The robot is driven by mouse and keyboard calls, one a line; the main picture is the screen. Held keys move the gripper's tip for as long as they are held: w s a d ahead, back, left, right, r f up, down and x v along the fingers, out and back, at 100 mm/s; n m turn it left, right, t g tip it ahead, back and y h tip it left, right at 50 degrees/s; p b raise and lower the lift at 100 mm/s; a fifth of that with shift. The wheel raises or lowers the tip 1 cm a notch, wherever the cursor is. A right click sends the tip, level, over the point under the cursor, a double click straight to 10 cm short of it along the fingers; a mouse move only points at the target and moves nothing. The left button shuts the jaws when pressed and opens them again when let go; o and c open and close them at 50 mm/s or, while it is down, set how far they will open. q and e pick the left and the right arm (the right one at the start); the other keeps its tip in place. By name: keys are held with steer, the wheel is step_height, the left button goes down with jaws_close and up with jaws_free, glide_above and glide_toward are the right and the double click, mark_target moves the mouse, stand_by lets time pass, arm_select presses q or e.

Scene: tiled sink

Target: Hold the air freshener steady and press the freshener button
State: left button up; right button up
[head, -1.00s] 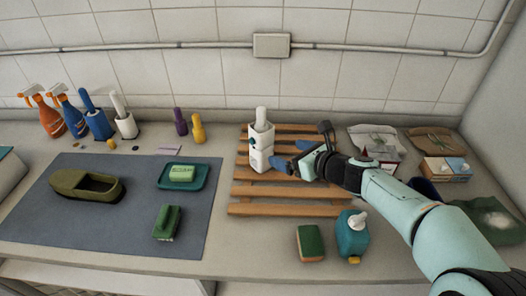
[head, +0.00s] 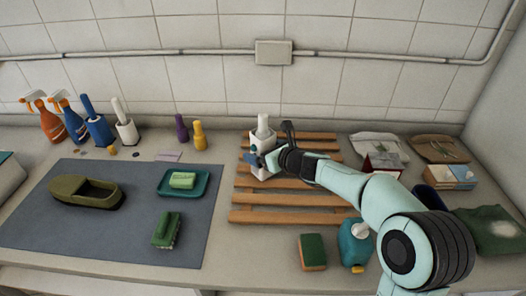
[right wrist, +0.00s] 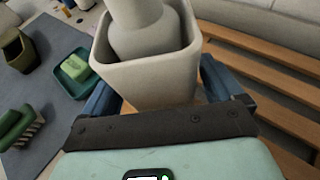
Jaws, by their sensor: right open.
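The air freshener, as far as I can tell, is a white square-sided holder (head: 263,142) with a rounded white piece standing up in it. It stands upright on the slatted wooden rack in the head view. In the right wrist view, the holder (right wrist: 150,72) fills the upper middle, and its top is cut off. My right gripper (head: 262,160) is at its lower part, with the blue fingers (right wrist: 160,92) open on either side of it. Whether they touch it is hidden. No button can be made out. My left gripper is not in view.
The wooden rack (head: 290,197) has bare slats in front. A green-and-brown sponge (head: 312,252) and a teal bottle (head: 355,243) stand near the front edge. Purple and yellow bottles (head: 199,135) stand left of the rack. A grey mat (head: 110,225) holds a shoe and a soap dish.

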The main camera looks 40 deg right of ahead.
steer(key=shift+w, duration=0.15)
steer(key=c, duration=1.2)
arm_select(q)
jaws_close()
arm_select(e)
steer(key=shift+c, duration=0.5)
steer(key=shift+f, duration=0.1)
